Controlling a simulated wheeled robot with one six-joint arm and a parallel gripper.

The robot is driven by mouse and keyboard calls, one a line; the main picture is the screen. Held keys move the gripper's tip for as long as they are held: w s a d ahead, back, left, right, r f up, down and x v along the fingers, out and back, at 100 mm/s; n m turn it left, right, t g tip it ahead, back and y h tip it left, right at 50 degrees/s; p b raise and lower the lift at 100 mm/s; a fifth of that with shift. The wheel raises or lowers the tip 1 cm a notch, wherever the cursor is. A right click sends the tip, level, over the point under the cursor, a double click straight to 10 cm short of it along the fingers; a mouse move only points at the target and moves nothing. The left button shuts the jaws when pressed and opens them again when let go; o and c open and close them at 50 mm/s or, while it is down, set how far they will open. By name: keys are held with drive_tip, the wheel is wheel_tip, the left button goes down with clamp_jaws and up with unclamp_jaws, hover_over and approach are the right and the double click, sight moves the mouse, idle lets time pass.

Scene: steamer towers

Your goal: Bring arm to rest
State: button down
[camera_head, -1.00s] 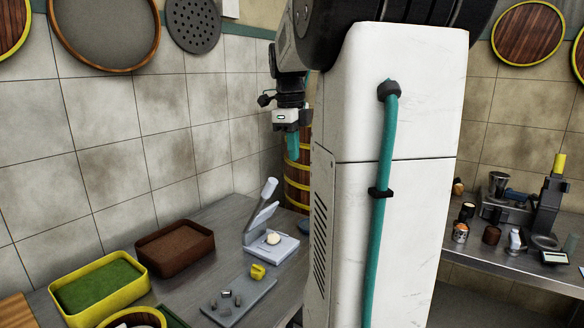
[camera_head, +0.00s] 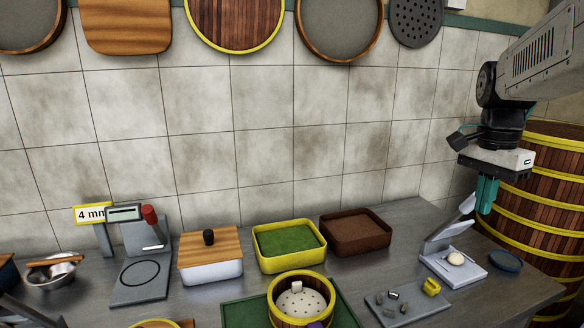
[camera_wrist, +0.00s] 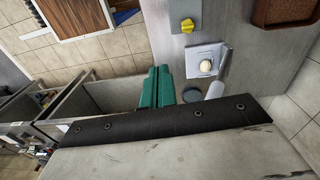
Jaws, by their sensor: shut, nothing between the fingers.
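My gripper (camera_head: 485,194) hangs at the right of the head view, with its teal fingers pointing down and closed together. Nothing is between them. It is in the air in front of the tall yellow-banded wooden barrel (camera_head: 540,190), above and to the right of the press with the pale dough ball (camera_head: 455,258). In the wrist view the teal fingers (camera_wrist: 156,88) also lie side by side, and the press plate (camera_wrist: 205,60) with the dough ball shows to their right. My arm reaches in from the upper right of the head view.
The steel table (camera_head: 420,215) holds a yellow tray with green lining (camera_head: 262,265), a brown tray (camera_head: 360,250), a lidded box (camera_head: 210,270), a steamer basket (camera_head: 284,320) and a grey plate with small weights (camera_head: 430,306). A scale-like stand (camera_head: 135,292) and a metal bowl (camera_head: 62,275) stand left.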

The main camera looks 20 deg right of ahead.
drive_tip(key=s+a+f+n, duration=0.2)
drive_tip(key=s+a+n, duration=0.1)
drive_tip(key=a+n, duration=0.2)
drive_tip(key=s+a+f+n+t, duration=0.1)
drive_tip(key=s+a+f+n, duration=0.1)
drive_tip(key=a+n, duration=0.4)
drive_tip(key=s+a+f+n, duration=0.3)
drive_tip(key=a+n, duration=0.3)
drive_tip(key=a, duration=0.6)
drive_tip(key=shift+s+t, duration=0.4)
drive_tip(key=shift+s, duration=0.4)
drive_tip(key=shift+a, duration=0.1)
